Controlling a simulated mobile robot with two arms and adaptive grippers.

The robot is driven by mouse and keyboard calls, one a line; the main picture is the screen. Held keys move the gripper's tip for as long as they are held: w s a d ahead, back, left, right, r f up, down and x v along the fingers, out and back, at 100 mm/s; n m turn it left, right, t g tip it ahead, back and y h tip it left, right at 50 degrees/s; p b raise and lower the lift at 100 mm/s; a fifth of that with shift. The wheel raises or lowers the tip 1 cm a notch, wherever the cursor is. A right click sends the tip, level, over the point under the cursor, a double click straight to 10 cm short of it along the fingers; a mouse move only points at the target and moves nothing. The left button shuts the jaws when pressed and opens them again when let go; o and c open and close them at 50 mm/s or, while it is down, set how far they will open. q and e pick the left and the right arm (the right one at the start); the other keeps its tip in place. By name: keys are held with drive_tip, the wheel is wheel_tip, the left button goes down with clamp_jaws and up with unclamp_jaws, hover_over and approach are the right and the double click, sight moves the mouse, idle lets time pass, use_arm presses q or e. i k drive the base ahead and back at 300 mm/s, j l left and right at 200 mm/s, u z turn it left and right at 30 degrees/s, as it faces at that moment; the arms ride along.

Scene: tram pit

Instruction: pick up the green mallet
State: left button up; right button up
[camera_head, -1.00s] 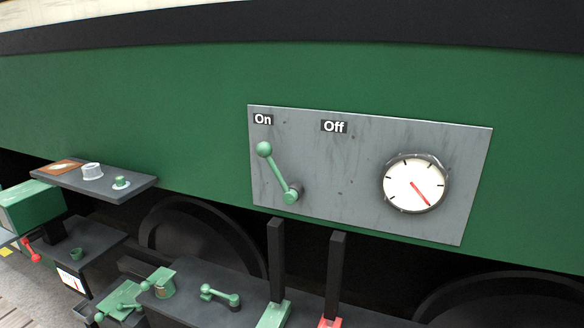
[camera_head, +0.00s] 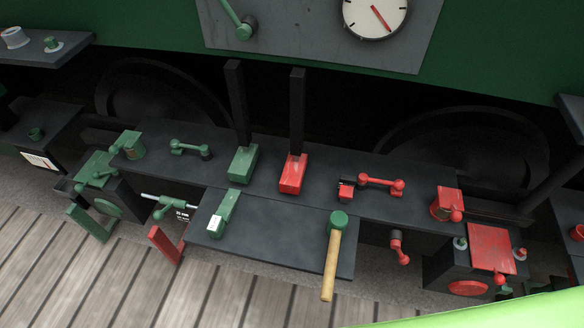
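The green mallet (camera_head: 337,223) lies on the lower dark shelf in the middle of the head view. Its green head is toward the back and its light wooden handle (camera_head: 330,265) points toward me, with the end reaching past the shelf's front edge. Nothing covers it. Neither of my grippers shows in the head view, so I cannot see whether they are open or shut.
The lower shelf (camera_head: 270,243) also holds a green tool (camera_head: 225,208) with a white label. The upper shelf (camera_head: 330,187) behind carries green and red levers and blocks. A red box (camera_head: 491,248) stands at right. Wooden planks (camera_head: 90,275) are clear at front left.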

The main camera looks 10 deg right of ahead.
sight(338, 221)
drive_tip(key=i+l+z, duration=0.1)
drive_tip(key=z, duration=0.5)
drive_tip(key=u, duration=1.3)
drive_tip(key=k+l+z, duration=0.15)
drive_tip(key=k+l, duration=0.3)
drive_tip(key=k, duration=0.2)
drive_tip(key=k+l+z, duration=0.15)
drive_tip(key=k+l, duration=0.35)
drive_tip(key=k, duration=0.15)
